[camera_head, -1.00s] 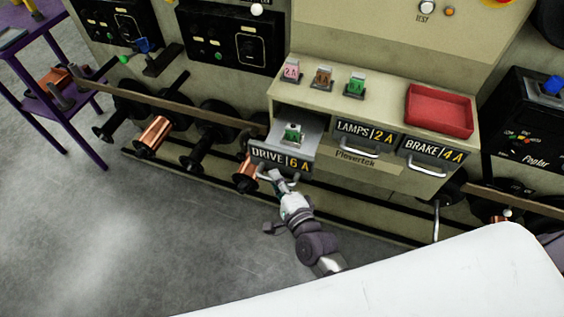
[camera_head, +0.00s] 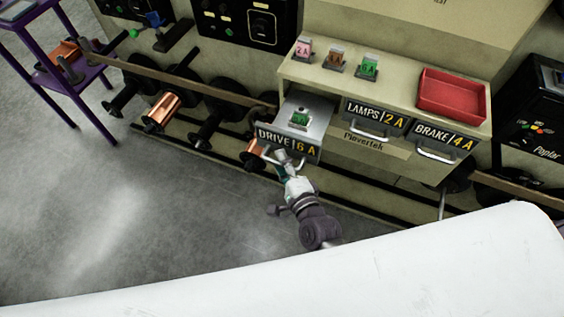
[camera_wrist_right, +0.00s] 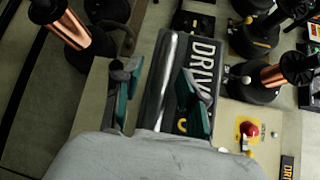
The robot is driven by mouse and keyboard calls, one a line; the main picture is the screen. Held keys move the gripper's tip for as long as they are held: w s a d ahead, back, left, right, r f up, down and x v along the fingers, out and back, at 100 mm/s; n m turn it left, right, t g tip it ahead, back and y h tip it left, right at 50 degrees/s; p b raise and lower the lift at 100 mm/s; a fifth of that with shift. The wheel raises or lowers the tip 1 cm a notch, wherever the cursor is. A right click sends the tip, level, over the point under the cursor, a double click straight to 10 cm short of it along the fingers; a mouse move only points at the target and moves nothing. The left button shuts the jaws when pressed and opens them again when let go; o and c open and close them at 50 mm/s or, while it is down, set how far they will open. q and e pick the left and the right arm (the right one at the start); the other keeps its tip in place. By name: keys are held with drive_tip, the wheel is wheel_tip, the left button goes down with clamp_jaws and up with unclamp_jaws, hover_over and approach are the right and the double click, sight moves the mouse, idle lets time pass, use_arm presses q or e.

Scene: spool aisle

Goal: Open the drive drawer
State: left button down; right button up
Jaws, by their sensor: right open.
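The drive drawer (camera_head: 288,142), labelled "DRIVE | 6 A", stands pulled out of the beige cabinet at its left end. A green block (camera_head: 300,119) sits inside it. My right gripper (camera_head: 279,160) is at the drawer's front handle. In the right wrist view the metal handle (camera_wrist_right: 166,78) lies between the two spread fingers of the right gripper (camera_wrist_right: 156,76). I cannot tell whether a finger touches it. My left gripper is not in view.
The lamps drawer (camera_head: 374,118) and the brake drawer (camera_head: 443,142) are closed to the right. A red tray (camera_head: 452,95) and several coloured fuse blocks stand on the cabinet top. Copper spools (camera_head: 162,112) hang at lower left. The grey floor (camera_head: 170,220) is clear.

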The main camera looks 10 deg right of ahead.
drive_tip(key=v, duration=1.2)
drive_tip(key=s+d+f+n+g, duration=0.1)
drive_tip(key=s+f+n+g, duration=0.15)
drive_tip(key=f, duration=0.65)
drive_tip(key=s+d+f+n+g, duration=0.15)
drive_tip(key=f+n, duration=0.25)
drive_tip(key=f, duration=0.4)
drive_tip(key=s+f+n+g, duration=0.3)
drive_tip(key=f, duration=0.6)
drive_tip(key=s+d+f+n+g+h, duration=0.1)
drive_tip(key=s+d+f+n+g, duration=0.3)
drive_tip(key=s+f, duration=0.4)
drive_tip(key=s+d+f+n+g+h, duration=0.2)
drive_tip(key=s+d+f+n+g, duration=0.2)
drive_tip(key=s+f, duration=0.4)
drive_tip(key=s+d+n, duration=0.1)
drive_tip(key=s+n, duration=0.1)
drive_tip(key=s, duration=0.1)
drive_tip(key=shift+s+d, duration=0.35)
drive_tip(key=shift+d, duration=0.05)
